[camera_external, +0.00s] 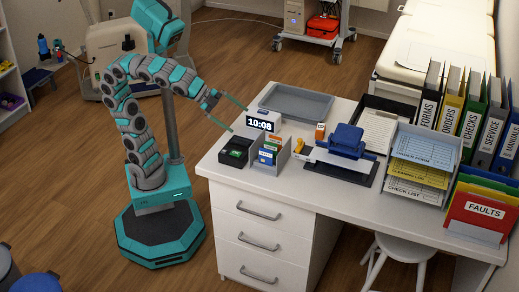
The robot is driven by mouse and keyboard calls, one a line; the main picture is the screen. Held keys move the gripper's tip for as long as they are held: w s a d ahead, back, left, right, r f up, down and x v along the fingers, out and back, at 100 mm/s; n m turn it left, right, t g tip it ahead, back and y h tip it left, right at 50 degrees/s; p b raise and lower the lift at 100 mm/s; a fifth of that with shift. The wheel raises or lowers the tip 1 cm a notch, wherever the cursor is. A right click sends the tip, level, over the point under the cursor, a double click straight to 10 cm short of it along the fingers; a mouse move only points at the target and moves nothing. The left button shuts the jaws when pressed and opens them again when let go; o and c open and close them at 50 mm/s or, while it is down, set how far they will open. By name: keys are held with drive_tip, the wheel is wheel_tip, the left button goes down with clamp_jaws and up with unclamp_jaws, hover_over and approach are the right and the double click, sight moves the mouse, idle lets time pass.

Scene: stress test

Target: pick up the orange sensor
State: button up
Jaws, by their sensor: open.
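My gripper (239,120) is open and empty. Its two thin fingers are spread apart over the left end of the white desk, near the digital clock (261,124). A small orange and yellow item (299,147) lies on the desk between the card holder and the blue device. A small white and orange box (320,131) stands just behind it. Both are to the right of my gripper and apart from it. I cannot tell for sure which of them is the orange sensor.
A black box (236,151) and a grey card holder (270,154) stand at the desk's front left. A grey tray (297,101) is behind the clock. A blue device (346,140), paper trays (421,165) and several binders fill the right side.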

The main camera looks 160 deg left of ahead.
drive_tip(key=a+r+m+y, duration=0.45)
drive_tip(key=a+r, duration=0.35)
drive_tip(key=a, duration=0.3)
drive_tip(key=a+r+m+y, duration=0.4)
drive_tip(key=a+r+m, duration=0.3)
drive_tip(key=a, duration=0.4)
drive_tip(key=m+t+h, duration=0.3)
drive_tip(key=m+h, duration=0.2)
drive_tip(key=m, duration=0.7)
hover_over(321, 127)
drive_tip(key=d, duration=0.3)
wheel_tip(321, 127, down, 13)
drive_tip(key=f, duration=0.3)
drive_tip(key=s+a+f+m+h+b, duration=0.1)
drive_tip(key=f, duration=0.3)
drive_tip(key=f+m+h+b, duration=0.1)
drive_tip(key=f, duration=0.2)
drive_tip(key=shift+s+a+f+m+g, duration=0.15)
drive_tip(key=shift+s+f+m+g, duration=0.15)
drive_tip(key=shift+g, duration=0.1)
drive_tip(key=shift+f, duration=0.5)
wheel_tip(321, 127, down, 3)
drive_tip(key=shift+w+a+b, duration=0.1)
drive_tip(key=shift+w+b, duration=0.05)
drive_tip(key=shift+b, duration=0.5)
drive_tip(key=shift+w+a, duration=0.3)
drive_tip(key=shift+a, duration=0.2)
drive_tip(key=shift+p+x, duration=0.3)
drive_tip(key=shift+x, duration=0.45)
